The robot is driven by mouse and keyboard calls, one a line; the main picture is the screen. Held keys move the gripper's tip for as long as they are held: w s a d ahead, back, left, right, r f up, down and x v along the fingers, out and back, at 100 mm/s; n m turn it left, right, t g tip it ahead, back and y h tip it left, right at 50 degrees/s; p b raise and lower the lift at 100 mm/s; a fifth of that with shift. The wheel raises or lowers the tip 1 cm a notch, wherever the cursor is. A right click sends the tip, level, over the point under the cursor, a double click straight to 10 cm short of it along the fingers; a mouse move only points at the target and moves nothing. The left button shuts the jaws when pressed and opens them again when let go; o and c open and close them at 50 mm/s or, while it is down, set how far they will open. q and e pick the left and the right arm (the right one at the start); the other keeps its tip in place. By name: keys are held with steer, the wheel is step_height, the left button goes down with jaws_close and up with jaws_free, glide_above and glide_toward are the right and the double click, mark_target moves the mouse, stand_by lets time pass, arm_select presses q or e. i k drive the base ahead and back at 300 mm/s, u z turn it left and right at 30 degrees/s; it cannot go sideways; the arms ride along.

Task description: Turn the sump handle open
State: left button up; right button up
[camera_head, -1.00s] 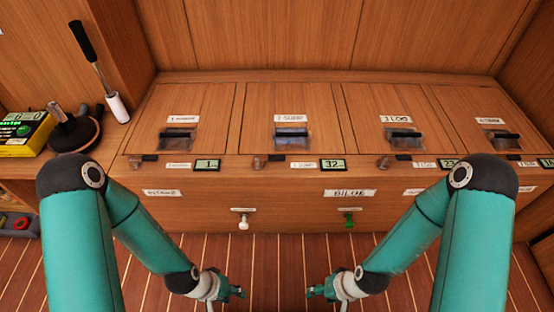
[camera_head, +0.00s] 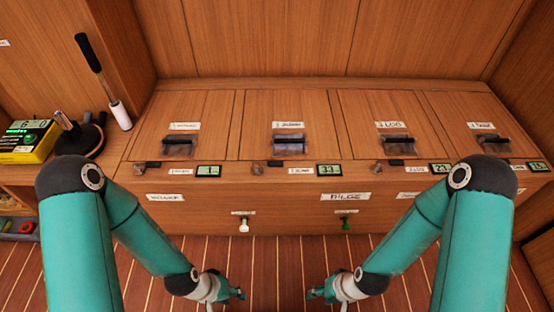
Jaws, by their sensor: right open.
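The second hatch panel on the bench carries a small label that appears to read "2 SUMP" (camera_head: 287,125). Below it is a dark bar handle in a greyish clear housing (camera_head: 289,146). The bar lies roughly level across the picture; whether it is turned is too small to tell. My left gripper (camera_head: 240,293) is low over the slatted floor, in front of the bench and well apart from the handle. Whether its fingers are open is unclear. My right gripper (camera_head: 312,293) is open and empty, also low in front of the bench, apart from everything.
Similar handles sit on the neighbouring panels (camera_head: 180,145) (camera_head: 402,147). A small display (camera_head: 328,170) reads about 33. A white knob (camera_head: 244,225) and a green knob (camera_head: 346,224) stick out of the bench front. A yellow device (camera_head: 28,140) and a black-handled tool (camera_head: 104,82) stand left.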

mark_target(268, 164)
steer(key=k, duration=1.05)
steer(key=u, duration=0.7)
steer(key=i, duration=1.6)
steer(key=z, duration=0.25)
